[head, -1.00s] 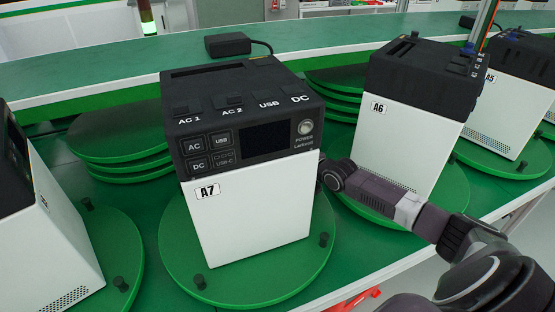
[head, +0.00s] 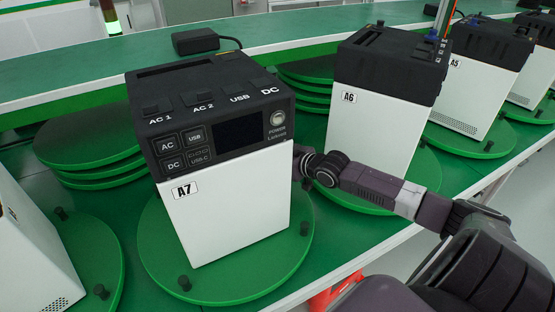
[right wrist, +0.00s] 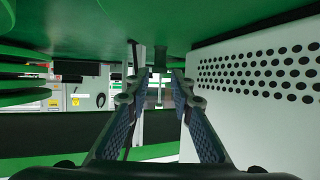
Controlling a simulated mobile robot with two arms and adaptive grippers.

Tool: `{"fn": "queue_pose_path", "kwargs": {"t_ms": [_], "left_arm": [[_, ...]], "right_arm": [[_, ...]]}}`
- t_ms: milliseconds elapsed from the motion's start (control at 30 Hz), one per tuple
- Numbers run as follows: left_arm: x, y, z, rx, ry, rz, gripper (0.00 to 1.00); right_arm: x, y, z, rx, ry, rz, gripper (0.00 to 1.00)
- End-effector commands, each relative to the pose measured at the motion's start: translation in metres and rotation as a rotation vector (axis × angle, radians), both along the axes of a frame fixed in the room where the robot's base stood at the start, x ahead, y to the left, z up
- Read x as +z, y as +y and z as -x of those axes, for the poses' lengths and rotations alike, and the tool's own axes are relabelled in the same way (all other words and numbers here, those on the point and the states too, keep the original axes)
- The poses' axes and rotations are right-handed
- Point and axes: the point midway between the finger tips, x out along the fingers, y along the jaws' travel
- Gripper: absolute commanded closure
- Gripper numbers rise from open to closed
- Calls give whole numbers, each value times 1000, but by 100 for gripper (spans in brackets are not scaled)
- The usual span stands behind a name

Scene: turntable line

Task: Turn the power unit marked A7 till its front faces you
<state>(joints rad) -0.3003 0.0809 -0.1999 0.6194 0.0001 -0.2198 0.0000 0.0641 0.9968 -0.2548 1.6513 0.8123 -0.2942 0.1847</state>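The power unit A7 (head: 225,205), a white box with a black top, stands upright on a round green turntable (head: 285,250). Its front, with the screen, power button and A7 label, faces largely toward me, slightly askew. My right gripper (head: 301,166) is low beside the unit's right edge; in the head view its fingertips are partly hidden. In the right wrist view my right gripper (right wrist: 158,88) has its fingers apart. A dark peg (right wrist: 160,55) on the green plate shows beyond the gap, and a white perforated wall (right wrist: 250,110) is close on the right. My left gripper is out of view.
Another white unit (head: 30,250) is at the left. Stacked green discs (head: 85,150) and a black adapter (head: 205,42) are behind.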

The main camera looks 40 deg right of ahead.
Motion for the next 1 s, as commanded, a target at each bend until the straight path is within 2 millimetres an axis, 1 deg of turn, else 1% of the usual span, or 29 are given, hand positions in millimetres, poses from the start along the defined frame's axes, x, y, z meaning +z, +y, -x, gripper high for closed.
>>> {"fn": "queue_pose_path", "kwargs": {"t_ms": [33, 200, 500, 700, 1000], "left_arm": [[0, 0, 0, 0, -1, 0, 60], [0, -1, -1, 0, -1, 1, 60], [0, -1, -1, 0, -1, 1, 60], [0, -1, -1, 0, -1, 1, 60], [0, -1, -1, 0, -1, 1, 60]], "right_arm": [[1, -1, 7, 2, 4, 2, 78], [9, -5, 25, 0, 3, 3, 78], [19, -9, 52, 0, 4, 1, 78], [24, -10, 61, 0, 3, 1, 78], [26, -10, 62, 1, 1, 1, 78]]}}
